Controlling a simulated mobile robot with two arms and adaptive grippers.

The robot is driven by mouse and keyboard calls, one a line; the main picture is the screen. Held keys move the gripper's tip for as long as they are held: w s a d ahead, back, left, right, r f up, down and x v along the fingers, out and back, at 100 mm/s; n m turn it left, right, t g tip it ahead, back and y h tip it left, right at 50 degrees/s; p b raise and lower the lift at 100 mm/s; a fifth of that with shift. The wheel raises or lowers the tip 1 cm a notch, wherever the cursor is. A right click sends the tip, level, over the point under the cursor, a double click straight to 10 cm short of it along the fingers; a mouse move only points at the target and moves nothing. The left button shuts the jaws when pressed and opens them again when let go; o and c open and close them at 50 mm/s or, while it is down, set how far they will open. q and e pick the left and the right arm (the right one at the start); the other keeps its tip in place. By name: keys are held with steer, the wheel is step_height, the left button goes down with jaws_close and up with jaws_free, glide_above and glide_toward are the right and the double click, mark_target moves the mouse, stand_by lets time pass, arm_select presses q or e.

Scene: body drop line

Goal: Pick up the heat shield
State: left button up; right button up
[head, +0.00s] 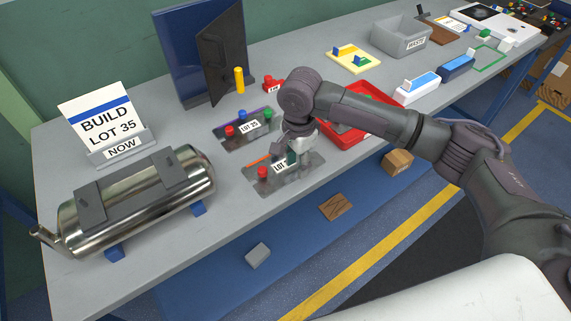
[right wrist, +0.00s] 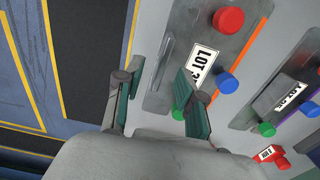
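A shiny metal plate with coloured knobs and a label starting "LOT" (head: 300,178), which I take as a heat shield, lies flat on the grey bench near its front edge. It also shows in the right wrist view (right wrist: 232,58), with red, blue and green knobs; the label's number is partly hidden. My right gripper (head: 292,156) is over the front plate. In the right wrist view its fingers (right wrist: 162,62) are apart, one over the plate, one beyond its edge, with nothing gripped. My left gripper is not in view.
A sign (head: 103,121) reads BUILD LOT 35 NOW. A metal canister (head: 132,200) stands front left. A red tray (head: 378,97) is behind my right arm. A dark panel (head: 215,52) and yellow post (head: 239,80) stand at the back. A grey bin (head: 400,38) is farther right.

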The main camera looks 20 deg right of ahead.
step_height(320, 180, down, 3)
steer(key=shift+r, duration=0.2)
steer(key=c, duration=0.7)
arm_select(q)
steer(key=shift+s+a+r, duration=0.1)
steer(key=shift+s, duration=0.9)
arm_select(e)
jaws_close()
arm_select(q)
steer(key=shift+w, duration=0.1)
arm_select(e)
steer(key=shift+w+r, duration=0.1)
steer(key=shift+r, duration=0.05)
steer(key=shift+r, duration=0.25)
steer(key=r, duration=0.3)
steer(key=shift+s+d+r+b, duration=0.15)
steer(key=shift+s+r+b, duration=0.15)
steer(key=shift+b, duration=0.1)
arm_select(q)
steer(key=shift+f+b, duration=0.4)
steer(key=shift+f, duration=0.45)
arm_select(e)
steer(key=s+d+r, duration=0.4)
steer(key=s+r, duration=0.2)
steer(key=s, duration=0.4)
steer(key=shift+d+r, duration=0.35)
steer(key=shift+d, duration=0.05)
